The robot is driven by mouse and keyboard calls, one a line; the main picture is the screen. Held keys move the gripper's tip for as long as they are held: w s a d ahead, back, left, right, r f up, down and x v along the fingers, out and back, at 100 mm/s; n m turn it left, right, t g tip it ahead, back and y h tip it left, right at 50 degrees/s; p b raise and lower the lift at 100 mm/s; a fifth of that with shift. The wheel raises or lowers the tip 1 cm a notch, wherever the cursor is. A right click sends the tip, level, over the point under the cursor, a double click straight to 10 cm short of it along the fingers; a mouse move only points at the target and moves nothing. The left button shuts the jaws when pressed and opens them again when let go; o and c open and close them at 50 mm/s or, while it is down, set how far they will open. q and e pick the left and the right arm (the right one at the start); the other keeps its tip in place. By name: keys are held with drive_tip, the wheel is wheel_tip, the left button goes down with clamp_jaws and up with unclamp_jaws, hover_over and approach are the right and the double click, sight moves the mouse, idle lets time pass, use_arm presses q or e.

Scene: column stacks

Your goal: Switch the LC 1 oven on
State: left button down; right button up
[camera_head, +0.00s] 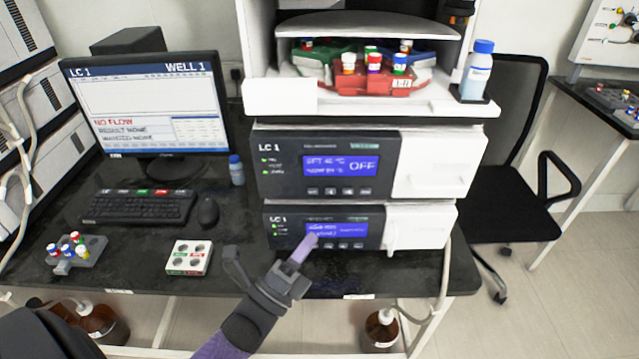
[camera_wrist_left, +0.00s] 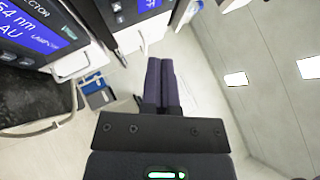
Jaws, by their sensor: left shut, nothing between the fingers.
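The LC 1 oven (camera_head: 280,185) is the upper of two instrument boxes in the head view. Its blue display (camera_head: 340,168) shows a set temperature in °C and the word OFF, with a row of small buttons (camera_head: 347,191) beneath. Below it is a second LC 1 unit (camera_head: 285,239) with its own blue display. My left gripper (camera_head: 312,239) is shut and empty, its fingertips over the lower unit's display and below the oven's buttons. I cannot tell whether it touches. Its shut fingers also show in the left wrist view (camera_wrist_left: 160,82). My right gripper is not in view.
A tray of coloured vials (camera_head: 375,82) sits above the oven, and a blue-capped bottle (camera_head: 477,70) stands at its right. The monitor (camera_head: 150,105), reading NO FLOW, keyboard (camera_head: 140,206) and mouse (camera_head: 208,211) are left. A white vial rack (camera_head: 188,257) lies near the bench's front edge.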

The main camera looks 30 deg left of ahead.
use_arm(q)
drive_tip(key=b, duration=0.5)
approach(324, 183)
drive_tip(key=d+x, duration=0.1)
drive_tip(key=x, duration=0.3)
drive_tip(key=shift+a+r, duration=0.2)
idle(1.3)
drive_tip(key=shift+w, duration=0.1)
drive_tip(key=shift+w+a, duration=0.25)
drive_tip(key=shift+w, duration=0.05)
